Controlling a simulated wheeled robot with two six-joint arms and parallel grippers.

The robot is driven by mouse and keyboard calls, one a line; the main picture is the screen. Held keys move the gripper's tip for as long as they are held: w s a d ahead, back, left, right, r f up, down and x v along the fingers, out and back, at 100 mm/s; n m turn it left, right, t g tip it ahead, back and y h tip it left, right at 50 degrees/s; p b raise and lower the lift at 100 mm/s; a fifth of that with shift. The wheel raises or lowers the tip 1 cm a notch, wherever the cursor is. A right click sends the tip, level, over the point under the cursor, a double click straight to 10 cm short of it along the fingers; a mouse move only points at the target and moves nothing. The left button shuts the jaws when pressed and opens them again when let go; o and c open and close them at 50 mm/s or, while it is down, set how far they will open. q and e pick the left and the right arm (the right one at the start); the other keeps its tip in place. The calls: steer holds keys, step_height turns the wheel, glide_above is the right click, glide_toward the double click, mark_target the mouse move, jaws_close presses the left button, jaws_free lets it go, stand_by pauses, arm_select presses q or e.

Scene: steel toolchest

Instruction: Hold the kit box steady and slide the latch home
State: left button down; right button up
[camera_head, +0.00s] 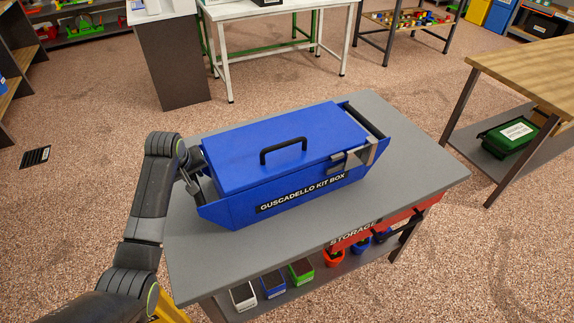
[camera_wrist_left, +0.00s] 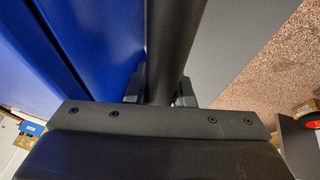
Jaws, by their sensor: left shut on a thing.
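The blue kit box (camera_head: 285,150) sits on the grey tabletop with its lid down. The lid has a black handle (camera_head: 284,150), and the front a "GUSCADELLO KIT BOX" label. The metal latch (camera_head: 352,160) is at the front right of the box; I cannot tell how far it is slid. My left gripper (camera_head: 190,174) is at the box's left end. In the left wrist view its fingers (camera_wrist_left: 160,90) are on both sides of a dark round bar (camera_wrist_left: 172,40), the box's end bar, and shut on it. My right gripper is not in view.
The grey worktable (camera_head: 420,165) is clear right of the box. Its lower shelf holds several small bins, including a green one (camera_head: 301,271). A wood-topped table (camera_head: 525,75) stands at right with a dark green case (camera_head: 508,136) below. A white table (camera_head: 285,8) is behind.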

arm_select(q)
steer(key=shift+f, duration=0.3)
stand_by(0.8)
